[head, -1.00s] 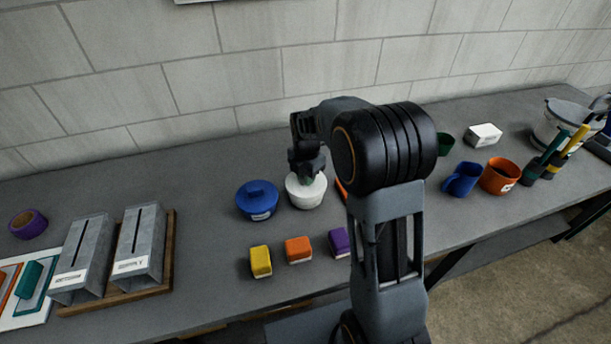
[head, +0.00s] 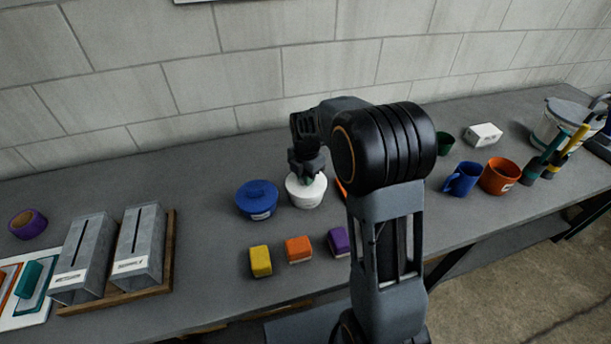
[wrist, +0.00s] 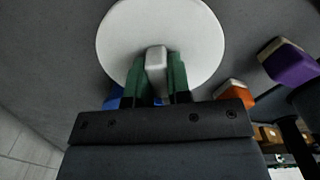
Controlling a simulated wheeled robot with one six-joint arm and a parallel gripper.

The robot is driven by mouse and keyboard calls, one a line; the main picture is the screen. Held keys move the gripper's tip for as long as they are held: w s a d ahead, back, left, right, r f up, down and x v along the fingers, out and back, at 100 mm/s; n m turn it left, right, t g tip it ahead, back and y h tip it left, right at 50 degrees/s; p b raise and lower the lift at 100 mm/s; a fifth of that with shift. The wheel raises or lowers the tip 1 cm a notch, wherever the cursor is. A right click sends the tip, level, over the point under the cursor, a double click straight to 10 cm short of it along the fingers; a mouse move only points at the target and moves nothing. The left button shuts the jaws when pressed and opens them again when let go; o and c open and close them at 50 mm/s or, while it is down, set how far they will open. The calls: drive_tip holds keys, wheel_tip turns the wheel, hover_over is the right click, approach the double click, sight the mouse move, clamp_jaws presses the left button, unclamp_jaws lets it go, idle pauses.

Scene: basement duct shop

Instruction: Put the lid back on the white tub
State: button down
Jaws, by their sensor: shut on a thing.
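The white tub (head: 306,200) stands on the grey bench beside a blue lidded tub (head: 258,207). My gripper (head: 307,172) is directly over the white tub and points down. In the wrist view its green fingers (wrist: 156,77) are shut on the knob of the round white lid (wrist: 190,30). The lid covers the view of the tub below it. In the head view lid and tub look like one white shape, and I cannot tell whether the lid is fully seated.
Yellow (head: 260,261), orange (head: 298,249) and purple (head: 339,242) blocks lie in front of the tubs. Metal duct pieces (head: 138,245) stand on a wooden board at left. A blue mug (head: 463,179) and an orange mug (head: 499,177) are at right. A block wall is behind.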

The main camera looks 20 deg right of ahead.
idle(0.8)
drive_tip(key=shift+c, duration=2.4)
unclamp_jaws()
drive_tip(key=shift+r+p, duration=2.65)
drive_tip(key=shift+r, duration=0.85)
drive_tip(key=shift+c, duration=0.3)
clamp_jaws()
